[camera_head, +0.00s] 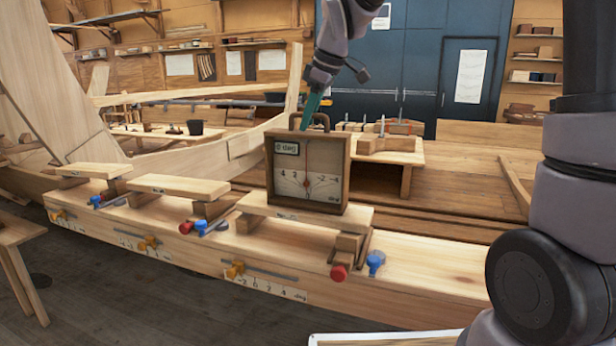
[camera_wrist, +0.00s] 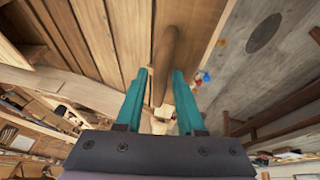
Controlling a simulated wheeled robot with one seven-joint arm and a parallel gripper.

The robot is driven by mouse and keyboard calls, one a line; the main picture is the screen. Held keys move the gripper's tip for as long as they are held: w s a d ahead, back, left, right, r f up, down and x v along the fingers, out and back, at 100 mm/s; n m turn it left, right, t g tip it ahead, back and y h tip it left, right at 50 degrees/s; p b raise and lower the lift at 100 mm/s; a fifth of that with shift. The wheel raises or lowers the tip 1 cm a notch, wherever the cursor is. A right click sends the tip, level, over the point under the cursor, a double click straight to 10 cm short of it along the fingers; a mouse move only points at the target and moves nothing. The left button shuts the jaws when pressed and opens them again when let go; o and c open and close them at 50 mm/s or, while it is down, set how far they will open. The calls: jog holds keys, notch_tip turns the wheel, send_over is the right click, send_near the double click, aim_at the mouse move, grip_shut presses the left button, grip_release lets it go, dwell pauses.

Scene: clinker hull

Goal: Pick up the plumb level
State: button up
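The plumb level (camera_head: 308,172) is a square wooden box with a pale dial, a needle and a small "0 deg" display. It stands upright on a plank at the middle of the head view. Its dark arched handle (camera_head: 322,119) rises from the top. My gripper (camera_head: 309,118), with teal fingers, points down at the handle. Whether a finger touches the handle cannot be told.
The plank (camera_head: 306,212) under the level rests on wooden blocks on the long hull timber. Two similar planks (camera_head: 178,187) lie to the left. Red (camera_head: 339,272) and blue (camera_head: 375,260) knobs stick out nearby. A low bench (camera_head: 392,158) with blocks stands behind.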

grip_shut()
dwell(1.2)
